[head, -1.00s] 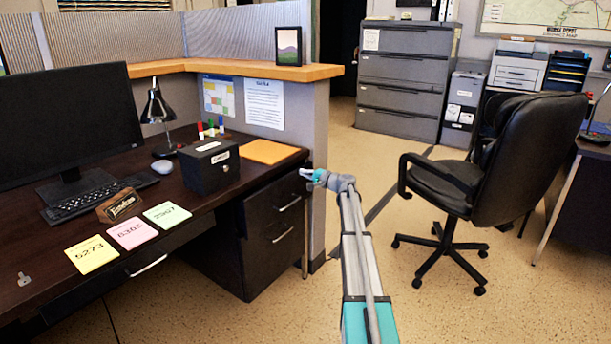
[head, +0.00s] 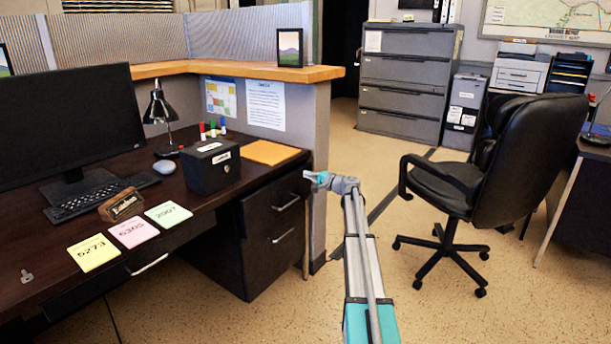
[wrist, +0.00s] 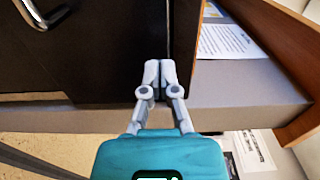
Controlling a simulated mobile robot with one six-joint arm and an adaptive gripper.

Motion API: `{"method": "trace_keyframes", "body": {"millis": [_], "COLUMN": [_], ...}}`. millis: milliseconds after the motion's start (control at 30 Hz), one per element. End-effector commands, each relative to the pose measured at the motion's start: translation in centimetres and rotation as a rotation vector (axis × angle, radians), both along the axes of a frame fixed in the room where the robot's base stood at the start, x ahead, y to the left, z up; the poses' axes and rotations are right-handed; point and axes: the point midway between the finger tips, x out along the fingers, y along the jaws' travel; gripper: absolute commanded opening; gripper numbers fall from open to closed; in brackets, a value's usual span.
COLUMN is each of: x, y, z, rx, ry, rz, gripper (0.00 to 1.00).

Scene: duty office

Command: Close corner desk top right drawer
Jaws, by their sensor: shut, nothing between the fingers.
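The corner desk (head: 215,155) stands at the left in the head view. Its top right drawer (head: 270,207) is dark with a silver handle, above a lower drawer (head: 272,245). The top drawer's front looks about flush with the lower one; a small gap cannot be ruled out. My gripper (head: 309,176) is shut and empty at the drawer's upper right edge. In the wrist view the shut fingertips (wrist: 160,70) are at the dark drawer front (wrist: 100,50), near its right edge; contact is not certain. The drawer handle (wrist: 42,14) is at the upper left.
A grey partition (head: 318,180) with a wooden ledge stands right behind the desk's end. A black office chair (head: 500,160) is to the right of my arm. Bare floor (head: 330,295) lies in front of the drawers. A black box (head: 210,168) sits on the desk.

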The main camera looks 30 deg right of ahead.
Motion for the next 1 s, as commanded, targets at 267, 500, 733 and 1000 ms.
{"method": "trace_keyframes", "body": {"millis": [267, 500, 733, 1000], "x": [-3.8, -7.3, -9.4, -9.8], "y": [-1.6, -3.2, -4.1, -4.3], "z": [0.0, 0.0, 0.0, 0.0], "rx": [0.000, 0.000, 0.000, 0.000], "ry": [0.000, 0.000, 0.000, 0.000], "rz": [0.001, 0.003, 0.003, 0.006], "gripper": [0.00, 0.00, 0.00, 0.00]}}
